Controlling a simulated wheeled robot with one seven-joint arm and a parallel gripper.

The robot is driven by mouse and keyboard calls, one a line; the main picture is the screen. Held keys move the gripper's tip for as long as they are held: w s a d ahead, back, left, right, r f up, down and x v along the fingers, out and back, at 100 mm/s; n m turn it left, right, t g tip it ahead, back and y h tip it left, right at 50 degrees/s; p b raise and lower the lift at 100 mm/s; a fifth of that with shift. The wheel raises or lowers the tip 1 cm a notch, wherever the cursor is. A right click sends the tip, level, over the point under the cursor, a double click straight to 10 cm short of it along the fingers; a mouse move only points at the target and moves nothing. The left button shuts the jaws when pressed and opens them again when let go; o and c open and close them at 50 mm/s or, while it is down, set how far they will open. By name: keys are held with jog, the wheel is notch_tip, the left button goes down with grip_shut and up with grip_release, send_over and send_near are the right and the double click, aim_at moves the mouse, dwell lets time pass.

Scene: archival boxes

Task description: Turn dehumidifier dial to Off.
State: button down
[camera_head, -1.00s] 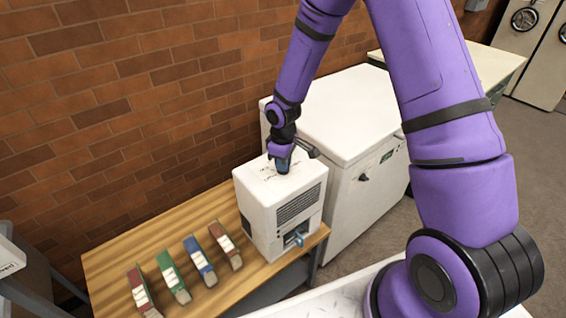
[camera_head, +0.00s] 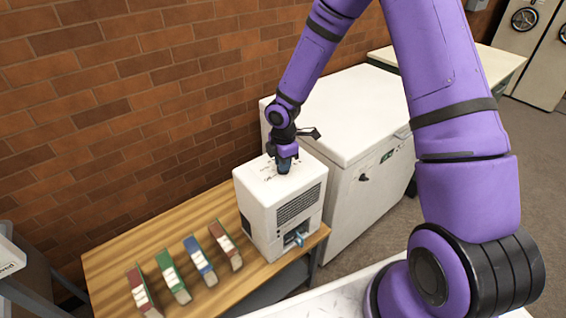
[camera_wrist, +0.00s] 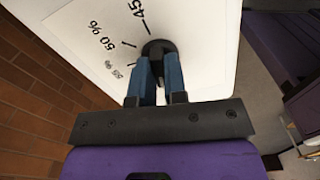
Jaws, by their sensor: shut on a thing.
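The white dehumidifier (camera_head: 266,223) stands upright on the wooden table, with a dark grille on its front side. Its black dial (camera_wrist: 159,47) is on the top face, with printed marks for 45, 50 % and 55 % beside it in the wrist view. My gripper (camera_wrist: 161,75) has its two blue fingers shut on the dial from above; in the head view my gripper (camera_head: 284,165) is over the dehumidifier's top and hides the dial. The Off mark and the dial's pointer cannot be made out.
Several coloured binders or boxes (camera_head: 201,261) stand in a row on the wooden table (camera_head: 108,262) left of the dehumidifier. A white chest freezer (camera_head: 343,118) stands close behind and to the right. A brick wall (camera_head: 120,110) runs behind the table.

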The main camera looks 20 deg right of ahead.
jog(key=shift+n, duration=1.1)
jog(key=c, duration=1.2)
grip_release()
jog(key=shift+o, duration=0.2)
notch_tip(320, 180, up, 11)
jog(key=shift+f, duration=0.1)
